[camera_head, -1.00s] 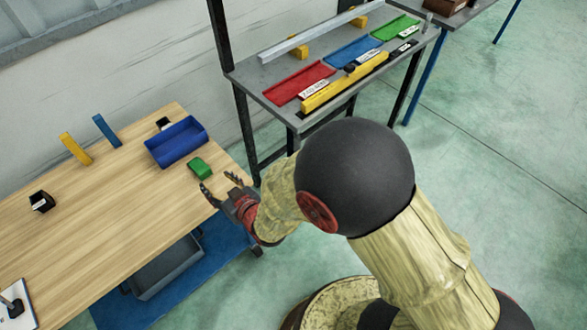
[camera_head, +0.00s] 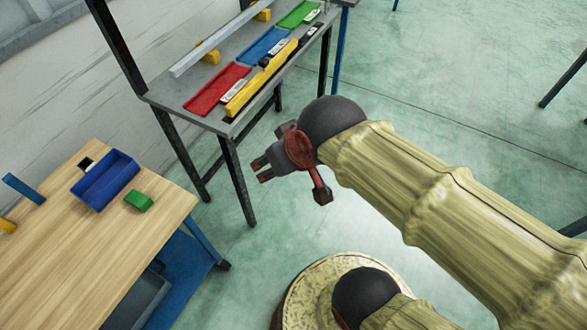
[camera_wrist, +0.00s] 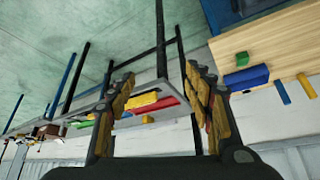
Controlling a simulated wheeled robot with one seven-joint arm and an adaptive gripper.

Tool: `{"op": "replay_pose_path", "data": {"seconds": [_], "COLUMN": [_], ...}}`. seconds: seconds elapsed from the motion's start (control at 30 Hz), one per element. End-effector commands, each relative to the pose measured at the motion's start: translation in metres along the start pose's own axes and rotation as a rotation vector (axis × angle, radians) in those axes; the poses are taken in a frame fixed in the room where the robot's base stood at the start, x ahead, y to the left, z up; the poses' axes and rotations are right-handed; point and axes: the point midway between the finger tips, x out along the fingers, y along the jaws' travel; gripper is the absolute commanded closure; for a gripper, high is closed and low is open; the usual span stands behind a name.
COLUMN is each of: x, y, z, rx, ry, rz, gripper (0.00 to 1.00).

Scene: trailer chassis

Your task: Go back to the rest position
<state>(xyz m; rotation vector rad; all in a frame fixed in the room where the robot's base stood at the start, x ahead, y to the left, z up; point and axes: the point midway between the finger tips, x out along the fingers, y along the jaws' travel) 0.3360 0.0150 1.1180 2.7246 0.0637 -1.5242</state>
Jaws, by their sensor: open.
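My gripper (camera_head: 262,170) is open and empty. In the head view it is above the floor, to the right of the wooden table and in front of the grey bench, touching neither. In the wrist view my gripper's two fingers (camera_wrist: 160,88) stand wide apart with nothing held between them. My arm reaches in from the right of the head view, raised above my base.
The wooden table (camera_head: 90,245) holds a blue bin (camera_head: 105,180) and a green block (camera_head: 139,201). The grey bench (camera_head: 170,95) carries red (camera_head: 218,90), blue (camera_head: 264,47) and green (camera_head: 298,14) trays and a yellow bar (camera_head: 262,78). Open floor lies right.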

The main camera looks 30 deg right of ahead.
Motion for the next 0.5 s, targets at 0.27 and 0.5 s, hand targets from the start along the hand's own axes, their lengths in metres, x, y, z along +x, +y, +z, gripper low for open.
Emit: {"op": "replay_pose_path", "data": {"seconds": [0.27, 0.5], "x": [-0.028, -0.028], "y": [0.013, 0.013], "z": [0.033, 0.033], "rx": [0.039, 0.038], "ry": [-0.059, -0.059], "rz": [0.027, 0.026], "gripper": [0.48, 0.48]}}
